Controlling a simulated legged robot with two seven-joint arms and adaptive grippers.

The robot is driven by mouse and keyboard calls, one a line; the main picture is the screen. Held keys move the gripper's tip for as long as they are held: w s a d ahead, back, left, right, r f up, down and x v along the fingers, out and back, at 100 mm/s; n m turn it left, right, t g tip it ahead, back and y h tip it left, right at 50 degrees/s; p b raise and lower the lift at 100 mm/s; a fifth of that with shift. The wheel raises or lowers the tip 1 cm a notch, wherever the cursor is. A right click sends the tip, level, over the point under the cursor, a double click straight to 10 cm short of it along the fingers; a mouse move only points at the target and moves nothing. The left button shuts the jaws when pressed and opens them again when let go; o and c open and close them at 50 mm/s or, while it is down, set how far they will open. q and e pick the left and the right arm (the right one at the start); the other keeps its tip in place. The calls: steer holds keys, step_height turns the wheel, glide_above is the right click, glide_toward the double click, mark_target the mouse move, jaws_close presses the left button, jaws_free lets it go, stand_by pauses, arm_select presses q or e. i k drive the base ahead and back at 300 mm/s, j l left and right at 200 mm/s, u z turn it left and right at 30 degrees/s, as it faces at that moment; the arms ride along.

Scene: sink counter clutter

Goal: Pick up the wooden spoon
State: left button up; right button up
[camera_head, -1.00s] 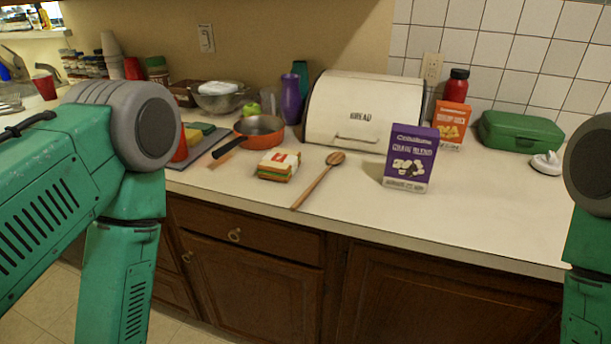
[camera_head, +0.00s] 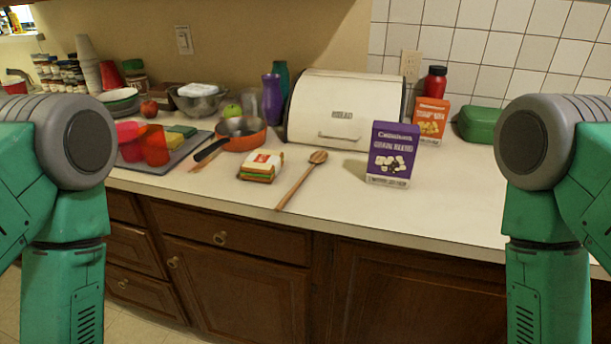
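The wooden spoon (camera_head: 299,182) lies on the counter near its front edge. Its bowl points back and to the right, and its handle end reaches close to the counter's front edge.
The sandwich (camera_head: 261,166) and the purple grain box (camera_head: 392,154) flank the spoon. Behind stand a white bread box (camera_head: 345,108), an orange pan (camera_head: 241,133), an orange box (camera_head: 430,120) and a green case (camera_head: 478,124). Red cups (camera_head: 154,146) stand at left. The counter's front right is clear.

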mark_target(319, 157)
steer(key=i+j, duration=0.15)
steer(key=j, duration=0.15)
steer(key=i+j+z, duration=0.15)
steer(key=j, duration=0.15)
steer(key=i+j, duration=0.15)
steer(key=j, duration=0.15)
steer(key=i+j+z, duration=0.1)
steer(key=j, duration=0.25)
steer(key=i, duration=0.05)
